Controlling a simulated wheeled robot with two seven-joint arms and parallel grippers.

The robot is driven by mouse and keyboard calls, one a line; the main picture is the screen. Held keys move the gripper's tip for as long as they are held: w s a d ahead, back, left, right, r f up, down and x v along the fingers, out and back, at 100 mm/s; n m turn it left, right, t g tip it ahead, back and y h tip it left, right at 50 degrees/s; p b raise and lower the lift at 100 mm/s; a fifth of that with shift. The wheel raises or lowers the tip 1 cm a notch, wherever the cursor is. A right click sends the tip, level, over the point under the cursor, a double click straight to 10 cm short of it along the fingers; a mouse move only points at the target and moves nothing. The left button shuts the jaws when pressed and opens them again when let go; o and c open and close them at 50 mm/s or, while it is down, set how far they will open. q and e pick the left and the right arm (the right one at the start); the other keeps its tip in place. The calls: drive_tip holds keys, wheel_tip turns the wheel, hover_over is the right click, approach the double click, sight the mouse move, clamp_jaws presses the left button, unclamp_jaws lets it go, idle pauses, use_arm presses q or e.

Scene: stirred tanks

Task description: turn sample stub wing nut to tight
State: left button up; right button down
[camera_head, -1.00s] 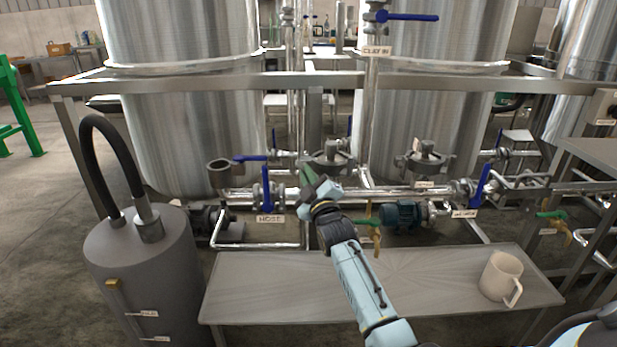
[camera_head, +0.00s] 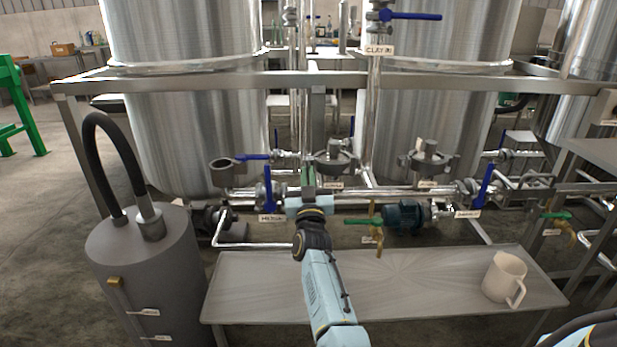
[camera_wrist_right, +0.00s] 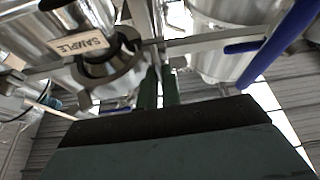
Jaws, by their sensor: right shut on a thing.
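The sample stub (camera_head: 333,160) is a round metal clamp fitting on the pipework between the two big tanks. In the right wrist view its clamp (camera_wrist_right: 108,72) shows at the left, beside a SAMPLE label (camera_wrist_right: 80,45). My right gripper (camera_head: 308,172) reaches up to the left side of this fitting. In the right wrist view its two green fingers (camera_wrist_right: 159,88) stand close together on a thin metal part beside the clamp, taken to be the wing nut (camera_wrist_right: 157,56). The fingers hide most of it, so its angle cannot be told. My left gripper is not in view.
Blue-handled valves (camera_head: 268,190) stand close by on the left. A second clamp fitting (camera_head: 429,158) and a blue pump (camera_head: 405,217) are on the right. A metal bench (camera_head: 250,290) holds a beige mug (camera_head: 504,278). A grey cylinder with a black hose (camera_head: 140,270) stands left.

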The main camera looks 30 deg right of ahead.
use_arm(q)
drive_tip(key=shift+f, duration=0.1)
use_arm(e)
drive_tip(key=shift+r+m, duration=0.1)
drive_tip(key=shift+m, duration=0.4)
drive_tip(key=c, duration=1.6)
unclamp_jaws()
drive_tip(key=shift+s+a+f, duration=0.2)
drive_tip(key=shift+s+f, duration=0.05)
drive_tip(key=shift+f, duration=0.05)
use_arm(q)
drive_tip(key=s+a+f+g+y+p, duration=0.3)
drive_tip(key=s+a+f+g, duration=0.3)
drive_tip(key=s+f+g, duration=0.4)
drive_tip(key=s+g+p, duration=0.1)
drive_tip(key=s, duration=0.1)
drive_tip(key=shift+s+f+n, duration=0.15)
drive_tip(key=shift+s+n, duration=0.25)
use_arm(e)
drive_tip(key=v, duration=1.2)
drive_tip(key=shift+s+a, duration=0.2)
drive_tip(key=shift+a, duration=0.05)
